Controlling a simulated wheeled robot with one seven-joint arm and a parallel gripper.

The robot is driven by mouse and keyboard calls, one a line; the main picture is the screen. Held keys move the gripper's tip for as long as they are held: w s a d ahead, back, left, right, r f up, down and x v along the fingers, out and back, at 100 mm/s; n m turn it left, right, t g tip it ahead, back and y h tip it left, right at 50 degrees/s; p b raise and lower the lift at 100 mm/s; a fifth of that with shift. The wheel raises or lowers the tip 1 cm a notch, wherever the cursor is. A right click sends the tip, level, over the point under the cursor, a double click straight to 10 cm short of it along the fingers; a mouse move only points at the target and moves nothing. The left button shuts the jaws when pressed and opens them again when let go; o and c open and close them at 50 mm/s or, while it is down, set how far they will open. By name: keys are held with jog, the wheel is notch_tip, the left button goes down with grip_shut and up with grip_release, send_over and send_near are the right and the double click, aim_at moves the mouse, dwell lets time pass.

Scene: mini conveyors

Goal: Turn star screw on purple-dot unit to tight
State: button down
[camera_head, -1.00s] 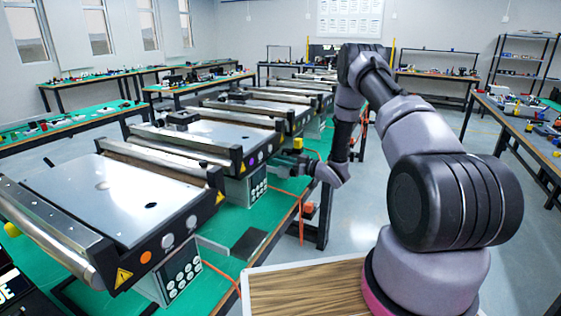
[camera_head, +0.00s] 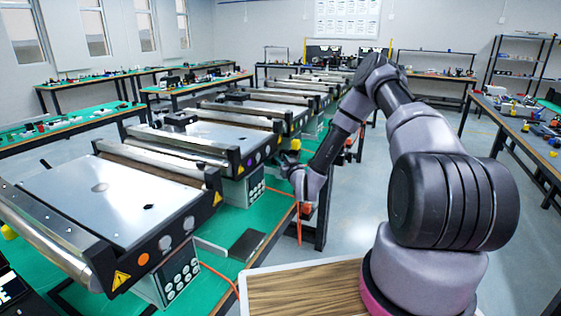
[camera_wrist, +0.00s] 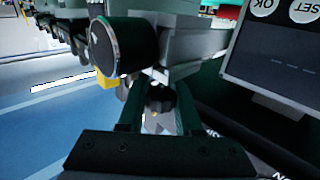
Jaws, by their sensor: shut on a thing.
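The purple-dot unit (camera_head: 229,184) is the second conveyor from the front, with a purple dot (camera_head: 240,169) on its dark end plate. In the wrist view, a dark star screw (camera_wrist: 160,99) sits between the two dark fingers of my gripper (camera_wrist: 160,112). The gripper is shut on it. The screw's far side and its thread are hidden. In the head view, my gripper (camera_head: 289,168) is at the right end of the purple-dot unit, and the screw cannot be made out there.
A large round black end piece (camera_wrist: 121,44) and a yellow block (camera_wrist: 109,78) are close beyond the fingers. A control panel with buttons (camera_wrist: 280,60) is close at the right. The front conveyor (camera_head: 110,205) stands nearer. Floor is clear at the right.

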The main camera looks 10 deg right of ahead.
jog(key=m+h, duration=0.2)
jog(key=h, duration=0.1)
jog(key=d+m+h, duration=0.1)
jog(key=m+h, duration=0.1)
jog(key=h, duration=0.2)
jog(key=shift+f+m, duration=0.1)
jog(key=shift+m, duration=0.2)
jog(key=shift+s+d+m+g+h, duration=0.1)
jog(key=shift+d+m+g+h, duration=0.15)
jog(key=shift+m+g+h, duration=0.6)
jog(key=shift+s+d+m+g+h, duration=0.1)
jog(key=shift+d+m+g+h, duration=0.15)
jog(key=shift+m+h, duration=1.05)
jog(key=shift+n+h, duration=0.35)
jog(key=shift+h, duration=0.2)
jog(key=c, duration=0.6)
grip_release()
jog(key=v, duration=1)
jog(key=shift+s+a, duration=0.15)
jog(key=shift+s, duration=0.2)
